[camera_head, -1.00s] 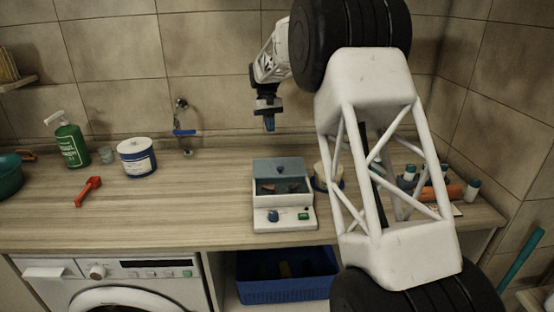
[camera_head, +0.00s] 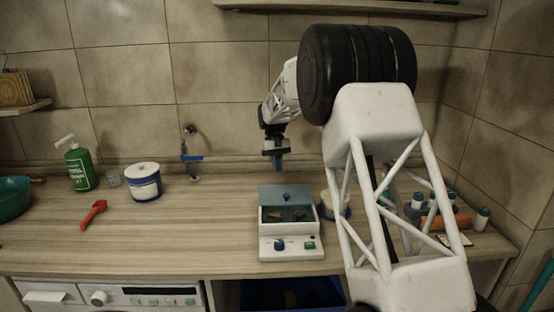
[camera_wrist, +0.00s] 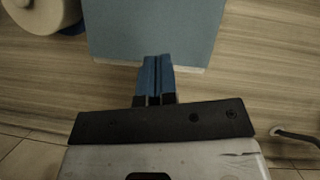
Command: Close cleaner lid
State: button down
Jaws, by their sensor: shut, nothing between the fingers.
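The cleaner (camera_head: 291,246) is a small white box on the counter, with a blue knob and a green button on its front. Its blue-grey lid (camera_head: 287,194) stands raised at the back, so the basin shows open with small brown and dark items inside. The lid also shows as a flat blue-grey panel (camera_wrist: 155,25) in the wrist view. My gripper (camera_head: 279,166) points down just above and behind the lid's top edge. Its blue fingers (camera_wrist: 154,80) are together and empty, overlapping the panel's near edge in the wrist view; contact cannot be told.
A white-and-blue tub (camera_head: 145,184), green pump bottle (camera_head: 80,168) and red tool (camera_head: 94,212) are on the left. A round container (camera_head: 335,204) stands close right of the cleaner, partly behind my arm. The wall tap (camera_head: 191,157) is behind.

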aim_at(281, 192)
jog(key=x, duration=0.5)
jog(key=shift+s+f, duration=0.1)
jog(key=shift+f, duration=0.15)
jog(key=shift+s+d, duration=0.25)
jog(key=shift+s, duration=0.65)
jog(key=shift+s+d, duration=0.25)
jog(key=shift+s, duration=0.75)
jog(key=shift+s, duration=0.1)
jog(key=shift+s+f, duration=0.1)
jog(key=shift+s, duration=5.25)
